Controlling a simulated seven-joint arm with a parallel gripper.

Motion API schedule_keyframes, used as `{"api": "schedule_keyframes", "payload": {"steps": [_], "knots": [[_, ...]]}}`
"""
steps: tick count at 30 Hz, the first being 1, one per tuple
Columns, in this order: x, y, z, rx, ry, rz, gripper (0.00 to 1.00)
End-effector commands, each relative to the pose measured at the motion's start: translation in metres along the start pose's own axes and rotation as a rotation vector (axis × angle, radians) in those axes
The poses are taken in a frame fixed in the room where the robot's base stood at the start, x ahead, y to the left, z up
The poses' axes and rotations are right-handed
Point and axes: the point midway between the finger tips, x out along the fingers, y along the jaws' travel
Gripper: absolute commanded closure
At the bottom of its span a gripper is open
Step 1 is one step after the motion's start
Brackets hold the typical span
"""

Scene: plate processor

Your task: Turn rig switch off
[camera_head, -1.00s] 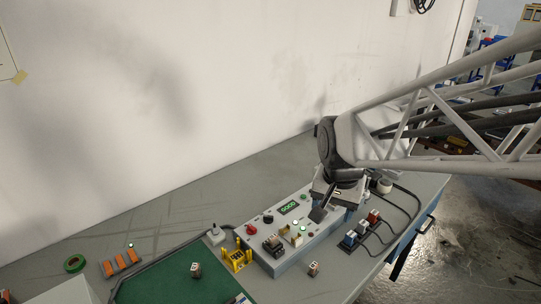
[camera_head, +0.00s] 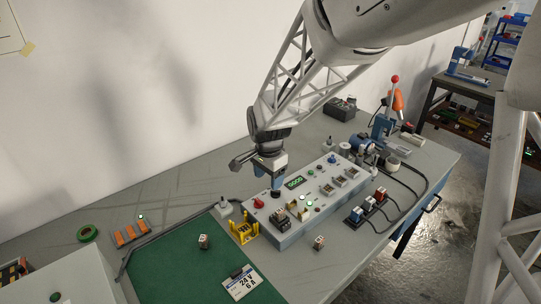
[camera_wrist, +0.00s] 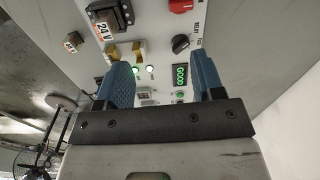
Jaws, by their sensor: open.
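The light grey rig panel (camera_head: 292,232) stands on the bench with switches, a lit green display (camera_head: 295,182) and several small parts on it. A red rotary knob (camera_head: 258,203) is at its left end and shows at the top of the wrist view (camera_wrist: 180,5). A black rotary knob (camera_wrist: 180,43) lies beside it, ahead of and between my fingertips in the wrist view. I cannot tell from the labels which knob is the rig switch. My gripper (camera_head: 276,184) is open and empty, pointing down over the panel's left part. It appears apart from the knobs.
A yellow holder (camera_head: 243,231) stands left of the panel, near a green mat (camera_head: 180,270). A block of coloured switches (camera_head: 368,207) with cables is at the right. A blue press with a red-knobbed lever (camera_head: 385,120) stands behind.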

Motion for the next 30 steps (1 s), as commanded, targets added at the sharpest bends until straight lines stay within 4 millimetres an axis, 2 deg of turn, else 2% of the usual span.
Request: {"api": "schedule_keyframes", "payload": {"steps": [3, 9, 23, 30], "knots": [[0.015, -0.019, 0.006, 0.031, -0.005, 0.011, 0.38], [0.027, -0.033, 0.011, 0.061, -0.008, 0.017, 0.38], [0.029, -0.034, 0.011, 0.065, -0.009, 0.018, 0.38], [0.042, -0.033, 0.011, 0.065, -0.009, 0.019, 0.38]]}}
